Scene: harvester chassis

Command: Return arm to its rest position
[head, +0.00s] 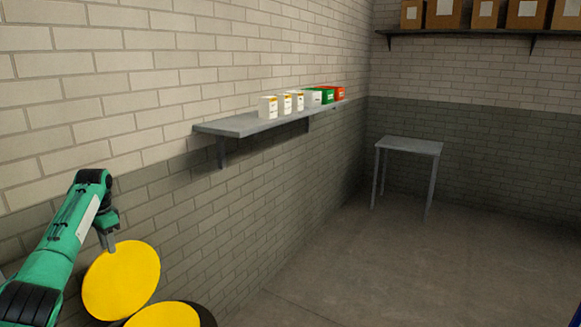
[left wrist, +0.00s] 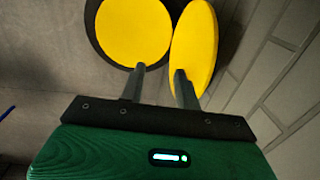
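My left arm (head: 62,235) comes in from the left in the head view, with its gripper (head: 109,243) pointing down at the upper edge of a tilted yellow disc (head: 122,283). In the left wrist view the two fingers (left wrist: 160,70) stand apart with nothing held between them. The tilted disc (left wrist: 196,45) shows beyond the right finger; I cannot tell whether they touch. A second yellow disc (left wrist: 133,30) lies beside it with a dark rim around it, and it is partly cut off in the head view (head: 165,316). My right gripper is not in view.
A brick wall (head: 150,60) runs close along the left. A grey wall shelf (head: 240,124) holds several small boxes (head: 300,100). A small grey table (head: 408,146) stands in the far corner. Cardboard boxes (head: 485,12) sit on a high back shelf. The floor (head: 400,270) is clear.

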